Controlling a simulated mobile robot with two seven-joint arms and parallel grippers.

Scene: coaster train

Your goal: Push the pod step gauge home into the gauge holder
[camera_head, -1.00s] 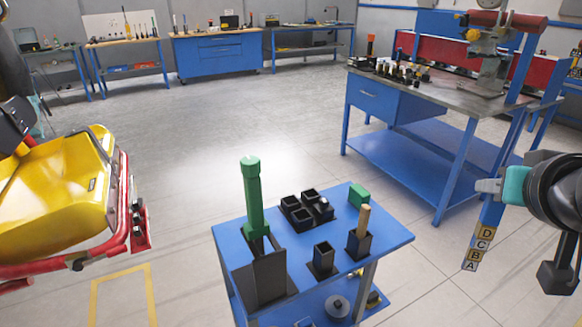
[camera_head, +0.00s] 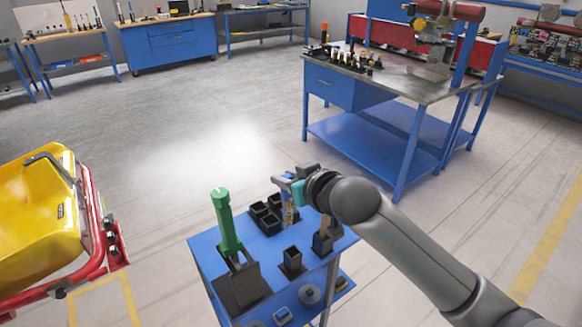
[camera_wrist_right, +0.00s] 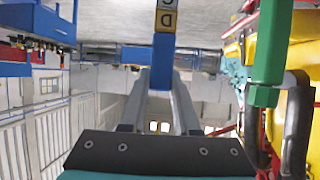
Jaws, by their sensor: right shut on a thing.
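The step gauge (camera_head: 289,213) is a blue bar with yellow and grey lettered blocks towards its lower end. My right gripper (camera_head: 290,184) is shut on its upper part and holds it about upright above the blue cart, in front of or over the black pocketed block (camera_head: 257,211). In the wrist view the gauge (camera_wrist_right: 164,48) shows between my fingers, with blocks C and D in sight. A single black socket (camera_head: 292,262) stands open and empty nearer to me. I cannot tell which black piece is the gauge holder. My left gripper is out of view.
A green-handled tool (camera_head: 225,220) stands in a tall black holder at the cart's left, and also shows close by in the wrist view (camera_wrist_right: 270,60). Another black socket (camera_head: 322,244) is partly behind my arm. A yellow coaster car (camera_head: 38,205) is at left, a workbench (camera_head: 430,88) behind.

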